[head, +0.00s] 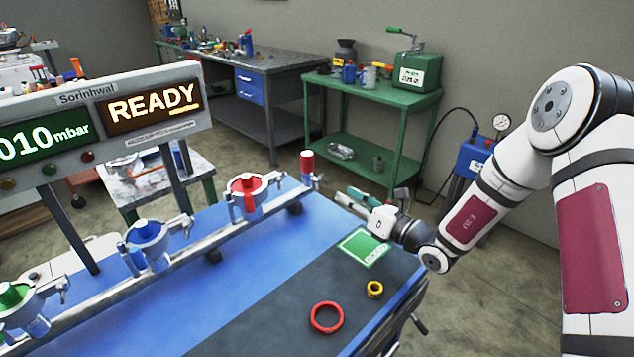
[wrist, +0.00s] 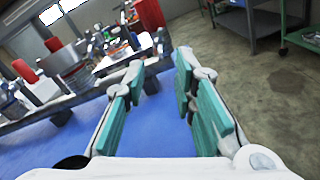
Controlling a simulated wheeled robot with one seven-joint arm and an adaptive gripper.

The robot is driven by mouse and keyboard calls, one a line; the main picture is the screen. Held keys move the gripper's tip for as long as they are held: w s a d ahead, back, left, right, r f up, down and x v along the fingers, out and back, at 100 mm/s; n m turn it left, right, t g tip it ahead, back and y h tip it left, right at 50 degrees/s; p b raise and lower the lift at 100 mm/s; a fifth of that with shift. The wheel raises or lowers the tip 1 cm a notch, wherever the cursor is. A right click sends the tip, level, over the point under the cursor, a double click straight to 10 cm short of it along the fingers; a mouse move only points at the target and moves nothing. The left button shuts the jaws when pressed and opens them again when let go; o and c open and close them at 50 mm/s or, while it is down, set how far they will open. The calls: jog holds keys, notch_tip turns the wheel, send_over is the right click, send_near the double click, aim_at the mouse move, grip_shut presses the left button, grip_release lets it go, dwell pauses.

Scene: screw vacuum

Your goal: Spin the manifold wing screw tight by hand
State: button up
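The manifold (head: 215,240) is a grey pipe across the blue bench, bearing a green clamp (head: 15,297), a blue clamp (head: 146,232) and a red clamp (head: 246,186). Each clamp has a small metal wing screw at its right side; the red clamp's (head: 278,179) is nearest my gripper. Which screw is the task's is not marked. My gripper (head: 350,197) is right of the post, over the bench's right side. Its teal-padded fingers (wrist: 160,72) are apart and empty.
A display panel (head: 100,118) reading READY stands behind the pipe at left. A green card (head: 364,247), a red ring (head: 326,317) and a yellow ring (head: 375,289) lie on the dark mat (head: 290,305). A green cart (head: 375,95) stands behind. The bench's blue middle is clear.

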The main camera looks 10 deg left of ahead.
aim_at(320, 180)
jog(key=x, duration=1)
jog(key=shift+w+a+b, duration=0.2)
jog(key=shift+b, duration=0.15)
jog(key=shift+c, duration=0.2)
grip_shut()
